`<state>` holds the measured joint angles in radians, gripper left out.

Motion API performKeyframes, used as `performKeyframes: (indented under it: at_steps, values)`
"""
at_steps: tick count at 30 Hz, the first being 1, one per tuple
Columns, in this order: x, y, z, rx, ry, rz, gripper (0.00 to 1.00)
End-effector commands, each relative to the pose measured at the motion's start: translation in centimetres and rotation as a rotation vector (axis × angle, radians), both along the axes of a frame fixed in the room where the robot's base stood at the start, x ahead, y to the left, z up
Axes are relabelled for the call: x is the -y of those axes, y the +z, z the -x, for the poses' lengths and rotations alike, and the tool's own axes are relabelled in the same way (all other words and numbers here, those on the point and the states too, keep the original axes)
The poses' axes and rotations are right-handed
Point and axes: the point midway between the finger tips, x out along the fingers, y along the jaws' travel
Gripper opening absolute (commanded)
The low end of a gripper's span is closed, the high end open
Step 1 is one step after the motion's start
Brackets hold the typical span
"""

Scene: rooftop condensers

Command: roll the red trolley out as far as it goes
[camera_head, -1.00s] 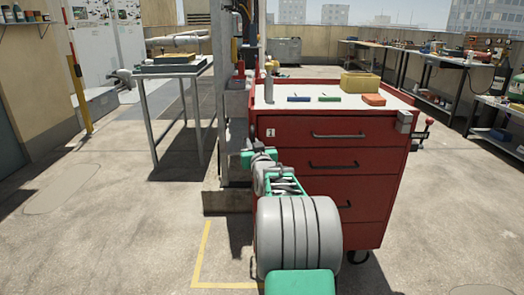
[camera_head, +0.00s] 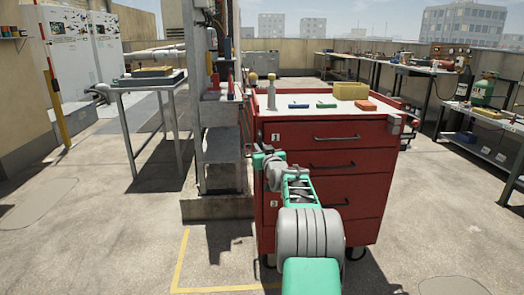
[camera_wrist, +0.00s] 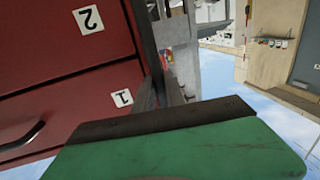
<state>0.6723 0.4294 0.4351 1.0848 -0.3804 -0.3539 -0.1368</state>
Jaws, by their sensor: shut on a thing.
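The red trolley (camera_head: 330,137) stands upright in the middle of the head view, with a stack of drawers with black handles and numbered labels on its front. Its front also fills the left of the wrist view (camera_wrist: 60,75), where labels 1 and 2 show. My gripper (camera_head: 262,160) is at the trolley's front left edge, near the upper drawers, and is shut. Its green part crosses the bottom of the wrist view. The exact part between the fingers is hidden. My arm covers some of the lower drawers.
A grey steel column (camera_head: 212,100) on a concrete base (camera_head: 215,207) stands close to the trolley's left. A yellow floor outline (camera_head: 181,255) lies in front. A small table (camera_head: 120,86) is further left. Workbenches (camera_head: 425,70) line the right. Open floor lies on both sides.

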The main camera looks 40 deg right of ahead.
Motion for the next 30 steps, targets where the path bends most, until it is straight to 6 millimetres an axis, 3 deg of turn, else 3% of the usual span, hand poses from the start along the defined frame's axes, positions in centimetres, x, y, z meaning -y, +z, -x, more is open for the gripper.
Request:
performKeyframes:
  at_steps: [13, 14, 21, 30]
  values:
    - [0.65, -0.17, 0.16, -0.003, -0.010, 0.000, 0.00]
    - [0.56, -0.16, 0.11, -0.002, -0.008, 0.000, 0.17]
    - [0.00, -0.07, -0.18, -0.001, 0.000, 0.001, 0.36]
    - [-0.10, 0.13, 0.24, -0.001, 0.000, 0.001, 0.36]
